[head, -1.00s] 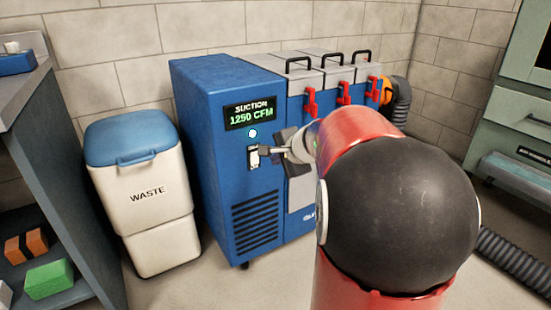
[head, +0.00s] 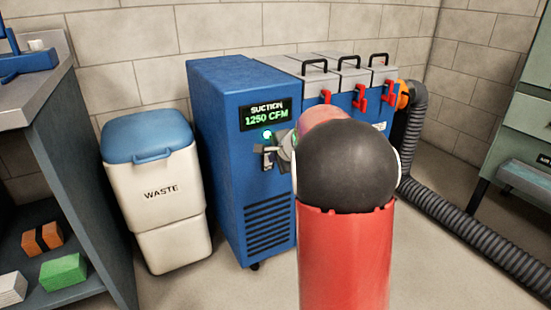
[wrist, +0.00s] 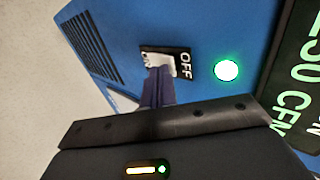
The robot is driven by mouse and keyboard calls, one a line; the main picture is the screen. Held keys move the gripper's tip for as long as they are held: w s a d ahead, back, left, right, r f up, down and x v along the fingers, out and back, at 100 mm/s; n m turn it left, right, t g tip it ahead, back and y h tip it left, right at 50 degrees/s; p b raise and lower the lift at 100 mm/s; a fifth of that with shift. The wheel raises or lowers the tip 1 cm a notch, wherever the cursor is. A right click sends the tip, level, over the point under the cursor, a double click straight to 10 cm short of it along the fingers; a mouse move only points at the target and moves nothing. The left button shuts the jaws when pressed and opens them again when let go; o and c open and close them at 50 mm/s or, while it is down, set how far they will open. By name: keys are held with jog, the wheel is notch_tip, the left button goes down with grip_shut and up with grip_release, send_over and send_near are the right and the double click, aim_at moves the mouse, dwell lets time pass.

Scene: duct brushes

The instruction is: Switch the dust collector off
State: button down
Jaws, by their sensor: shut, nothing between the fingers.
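The dust collector (head: 225,165) is a blue cabinet with a lit display (head: 264,114) reading SUCTION 1250 CFM. Its round lamp (head: 267,134) glows green, also in the wrist view (wrist: 227,70). Below the lamp is a small switch (head: 267,162) on a dark plate. In the wrist view the pale rocker (wrist: 160,62) lies between an OFF label on the lamp side and a partly covered ON label. My gripper (wrist: 159,74) is shut and empty, its fingertips at the rocker; I cannot tell whether they touch. My arm hides part of the collector's front in the head view.
A white waste bin (head: 160,205) with a blue lid stands left of the collector. A shelf unit (head: 85,170) is at the far left. A grey hose (head: 455,232) runs across the floor at the right.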

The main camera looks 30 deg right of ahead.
jog(key=shift+w+g+p, duration=0.25)
jog(key=shift+g+p, duration=0.05)
jog(key=shift+p, duration=0.9)
jog(key=shift+r, duration=0.15)
jog(key=shift+r+p, duration=0.6)
jog(key=shift+r, duration=0.15)
